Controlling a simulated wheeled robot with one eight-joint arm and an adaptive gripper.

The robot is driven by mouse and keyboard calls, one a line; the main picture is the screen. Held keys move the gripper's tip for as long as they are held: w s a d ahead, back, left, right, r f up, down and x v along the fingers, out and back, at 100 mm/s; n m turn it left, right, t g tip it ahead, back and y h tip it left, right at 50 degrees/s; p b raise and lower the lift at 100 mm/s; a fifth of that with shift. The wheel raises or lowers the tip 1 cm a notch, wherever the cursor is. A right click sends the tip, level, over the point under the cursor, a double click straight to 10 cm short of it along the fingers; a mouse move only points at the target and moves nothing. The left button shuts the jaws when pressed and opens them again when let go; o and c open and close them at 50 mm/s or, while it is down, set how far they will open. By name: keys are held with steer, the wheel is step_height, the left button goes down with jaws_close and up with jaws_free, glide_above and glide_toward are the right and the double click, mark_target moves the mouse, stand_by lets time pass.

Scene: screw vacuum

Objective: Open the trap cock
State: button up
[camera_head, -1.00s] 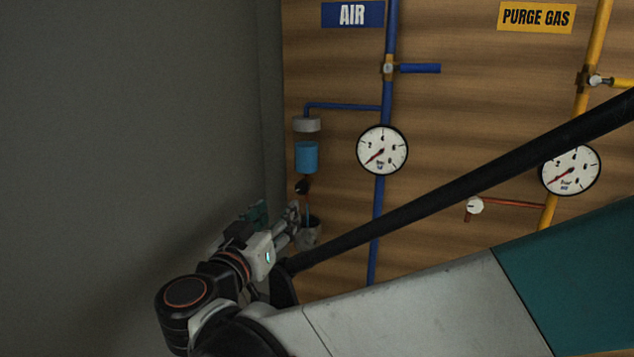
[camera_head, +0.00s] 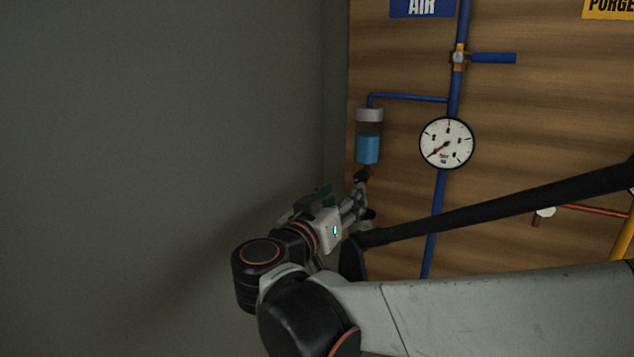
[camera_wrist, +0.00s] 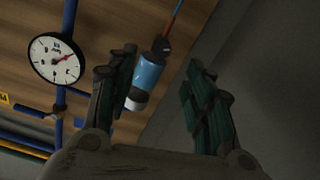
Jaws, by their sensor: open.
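The trap in the head view is a clear cup with a grey cap and blue liquid (camera_head: 368,149), hung from a blue branch pipe. The trap cock (camera_head: 362,175) is a small dark part just below it. My gripper (camera_head: 358,199) is just below the cock, its fingers partly overlapping that area. In the wrist view the trap (camera_wrist: 147,74) looks upside down, with the dark cock (camera_wrist: 161,46) at its upper end. My gripper (camera_wrist: 163,60) is open there, with the trap and cock showing between its fingers. I cannot tell whether a finger touches the cock.
A round gauge (camera_head: 446,143) and a blue valve handle (camera_head: 493,58) are on the blue pipe to the right. A grey wall (camera_head: 200,120) stands close on the left. A dark cup (camera_head: 369,218) below the cock is mostly hidden by my gripper.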

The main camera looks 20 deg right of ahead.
mark_target(359, 179)
steer(key=x, duration=0.8)
steer(key=shift+w+d+p, duration=0.15)
steer(key=shift+w+p, duration=0.15)
steer(key=shift+w, duration=0.1)
steer(key=c, duration=1)
